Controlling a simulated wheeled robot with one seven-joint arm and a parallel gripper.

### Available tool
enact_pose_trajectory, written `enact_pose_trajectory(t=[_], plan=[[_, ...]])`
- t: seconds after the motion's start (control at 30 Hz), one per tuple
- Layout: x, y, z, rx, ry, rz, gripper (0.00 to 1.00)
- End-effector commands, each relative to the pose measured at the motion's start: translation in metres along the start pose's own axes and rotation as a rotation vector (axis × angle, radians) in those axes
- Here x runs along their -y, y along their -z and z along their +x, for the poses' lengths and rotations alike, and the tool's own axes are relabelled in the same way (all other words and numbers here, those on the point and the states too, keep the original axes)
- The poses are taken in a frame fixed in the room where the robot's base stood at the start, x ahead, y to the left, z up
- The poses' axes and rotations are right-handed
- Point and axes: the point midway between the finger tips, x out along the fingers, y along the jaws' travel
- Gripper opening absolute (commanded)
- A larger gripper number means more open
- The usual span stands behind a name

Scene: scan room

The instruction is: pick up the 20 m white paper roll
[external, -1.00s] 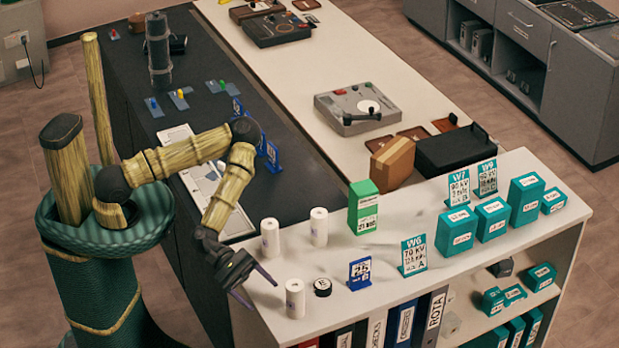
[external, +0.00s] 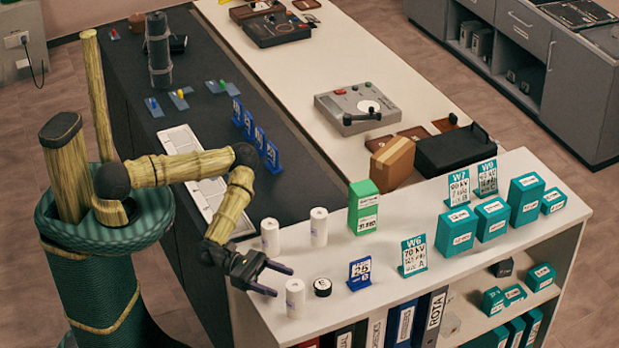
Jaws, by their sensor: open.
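Three white paper rolls stand upright on the white shelf top: one at the left (external: 270,236), one behind it to the right (external: 319,227), and one nearest the front edge (external: 295,298). The print on them is too small to read, so I cannot tell which is the 20 m roll. My gripper (external: 283,281) is open and empty. Its fingers point right, near the front roll. I cannot tell whether they touch it.
A small black round item (external: 322,287) sits right of the front roll. A blue "25" sign (external: 360,273), a green box (external: 363,207) and a W6 card (external: 413,255) stand further right. Teal boxes (external: 455,230) fill the right end.

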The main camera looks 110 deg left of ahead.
Motion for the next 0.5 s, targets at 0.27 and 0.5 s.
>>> enact_pose_trajectory(t=[0.27, 0.5], plan=[[0.0000, 0.0110, -0.0007, 0.001, 0.001, 0.000, 0.68], [-0.0003, 0.0096, 0.0074, 0.001, 0.001, 0.003, 0.68]])
